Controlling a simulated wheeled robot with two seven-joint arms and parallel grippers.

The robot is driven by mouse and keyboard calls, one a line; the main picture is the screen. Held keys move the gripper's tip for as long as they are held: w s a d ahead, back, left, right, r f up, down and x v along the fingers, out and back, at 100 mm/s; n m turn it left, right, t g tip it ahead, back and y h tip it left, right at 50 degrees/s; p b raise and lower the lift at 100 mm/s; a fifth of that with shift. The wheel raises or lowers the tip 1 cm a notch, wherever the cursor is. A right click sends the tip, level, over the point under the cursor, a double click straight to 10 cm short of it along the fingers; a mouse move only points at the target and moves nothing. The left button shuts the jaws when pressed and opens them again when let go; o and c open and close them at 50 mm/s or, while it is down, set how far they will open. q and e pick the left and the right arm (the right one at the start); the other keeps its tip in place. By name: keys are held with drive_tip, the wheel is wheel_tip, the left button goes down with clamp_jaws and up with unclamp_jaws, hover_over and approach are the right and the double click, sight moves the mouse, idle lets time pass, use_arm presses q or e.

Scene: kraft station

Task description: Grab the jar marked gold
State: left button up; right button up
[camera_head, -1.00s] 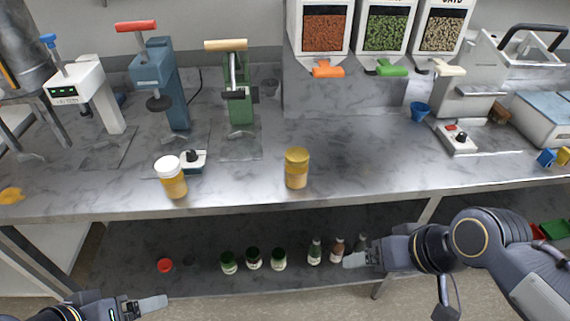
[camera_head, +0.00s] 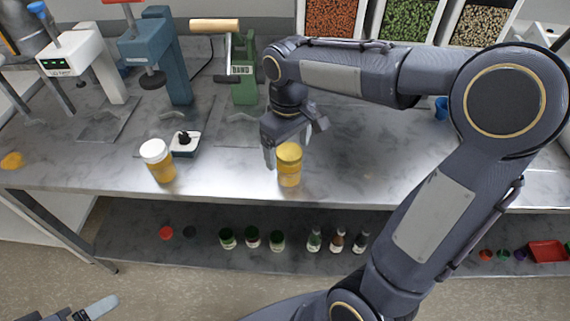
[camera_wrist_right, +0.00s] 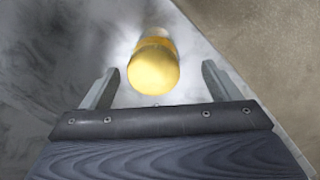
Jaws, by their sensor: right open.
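The gold-lidded jar (camera_head: 289,166) stands upright on the grey marbled counter near its front edge. In the right wrist view the jar (camera_wrist_right: 153,66) shows its gold lid from above, just beyond and between my open fingers. My right gripper (camera_head: 287,150) is open and empty, pointing down right at the jar, with one finger beside its left side. Whether it touches the jar cannot be told. A similar jar with a white lid (camera_head: 158,160) stands to the left. My left gripper (camera_head: 98,307) shows at the bottom left, away from the counter; its opening is unclear.
White, blue and green presses (camera_head: 243,80) line the back of the counter. A small device with a black knob (camera_head: 185,143) sits beside the white-lidded jar. Several bottles (camera_head: 314,239) stand on the lower shelf. My right arm covers much of the right side.

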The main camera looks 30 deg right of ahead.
drive_tip(key=f, duration=0.5)
drive_tip(key=shift+w+d+f, duration=0.1)
drive_tip(key=shift+w+d, duration=0.2)
drive_tip(key=shift+d, duration=0.05)
drive_tip(key=shift+c, duration=0.4)
drive_tip(key=c, duration=1.2)
